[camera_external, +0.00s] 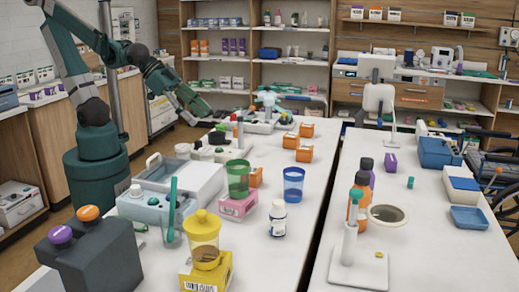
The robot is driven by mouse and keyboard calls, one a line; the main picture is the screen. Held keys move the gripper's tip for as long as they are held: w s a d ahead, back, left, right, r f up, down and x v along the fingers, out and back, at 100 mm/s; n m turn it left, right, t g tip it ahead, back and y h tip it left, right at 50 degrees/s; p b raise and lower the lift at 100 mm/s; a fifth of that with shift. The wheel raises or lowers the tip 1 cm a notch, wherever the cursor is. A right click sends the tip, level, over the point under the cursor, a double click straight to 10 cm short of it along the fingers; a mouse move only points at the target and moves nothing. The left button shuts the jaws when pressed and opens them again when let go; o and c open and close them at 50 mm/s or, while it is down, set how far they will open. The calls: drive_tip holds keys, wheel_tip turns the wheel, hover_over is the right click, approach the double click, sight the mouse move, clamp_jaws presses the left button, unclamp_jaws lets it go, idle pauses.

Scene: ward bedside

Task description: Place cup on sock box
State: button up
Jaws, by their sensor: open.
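A green translucent cup (238,178) stands upright on or right behind a pink box (239,207) near the middle of the left table. A blue translucent cup (293,184) stands to its right. A yellow lidded cup (204,239) sits on a yellow box (207,274) at the front of the table. I cannot tell which box is the sock box, since the labels are too small to read. My gripper (198,108) is open and empty, above the far left part of the table, well away from the cups.
A white bottle (278,218) stands between the cups' front area and the table edge. A grey-white case (172,190) and a dark container (92,258) are at left. Orange boxes (304,153) stand further back. A gap separates the right table (430,240).

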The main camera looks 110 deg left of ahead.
drive_tip(key=s+a+r+g+h, duration=0.1)
drive_tip(key=s+g, duration=0.1)
drive_tip(key=s, duration=0.7)
drive_tip(key=shift+s+a, duration=0.25)
drive_tip(key=shift+a, duration=0.15)
idle(6.7)
